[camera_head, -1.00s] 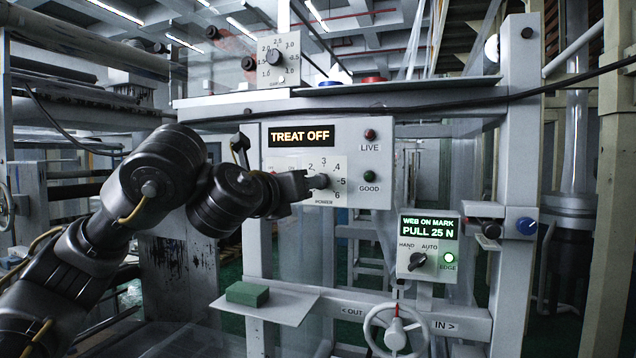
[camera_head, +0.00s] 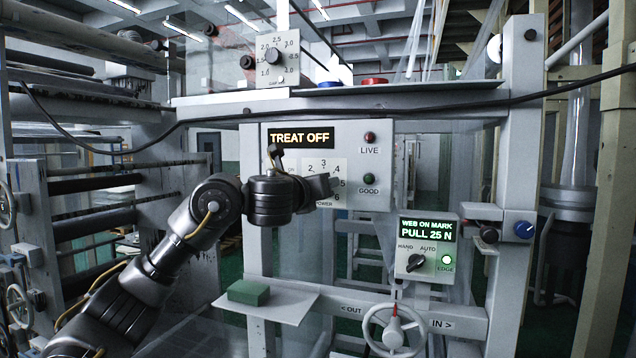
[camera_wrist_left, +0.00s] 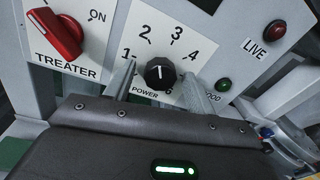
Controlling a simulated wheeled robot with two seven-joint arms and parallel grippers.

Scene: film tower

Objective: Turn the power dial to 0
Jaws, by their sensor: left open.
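The power dial (camera_wrist_left: 160,73) is a round black knob on a white scale plate in the left wrist view. Its white pointer mark points roughly up the picture, about between 2 and 3. The numbers 1 to 4 are readable, a 6 partly; I cannot see the 0. My left gripper (camera_head: 328,187) is open in front of the POWER plate (camera_head: 325,166). In the left wrist view its fingers show on either side of the dial, and I cannot tell whether they touch it. In the head view the gripper hides the dial. My right gripper is not in view.
A red TREATER knob (camera_wrist_left: 55,33) is left of the dial. A display (camera_head: 301,138) reads TREAT OFF. LIVE (camera_head: 370,137) and GOOD (camera_head: 370,178) lamps are to the right. A green block (camera_head: 248,292) lies on a shelf (camera_head: 288,308) below. A black cable (camera_head: 440,108) crosses above.

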